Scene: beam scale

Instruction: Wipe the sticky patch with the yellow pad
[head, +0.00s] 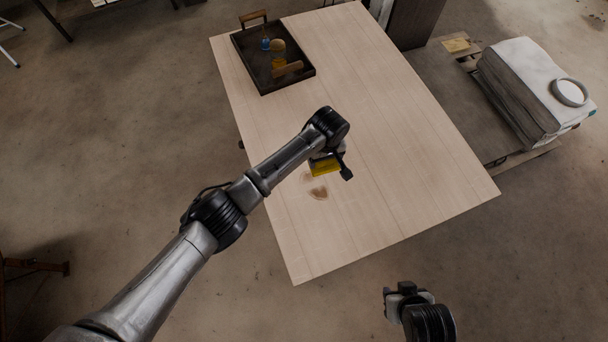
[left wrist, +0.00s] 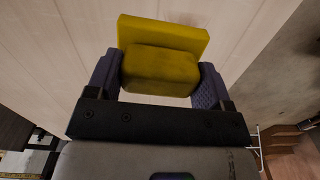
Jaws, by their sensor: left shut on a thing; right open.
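The yellow pad (head: 323,165) is at my left gripper (head: 332,166), over the wooden table. In the left wrist view the yellow pad (left wrist: 162,65) sits between the two fingers of my left gripper (left wrist: 160,82), which is shut on it. Whether the pad touches the tabletop is hard to tell. Part of a dark mark also shows at the top edge of the left wrist view. My right gripper (head: 402,292) is open and empty, off the table's front edge.
The pale wooden table (head: 400,130) is mostly bare. A dark tray (head: 243,48) with several small items stands at its far left. A pallet with a stack of white-topped bags (head: 527,75) stands on the floor at right.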

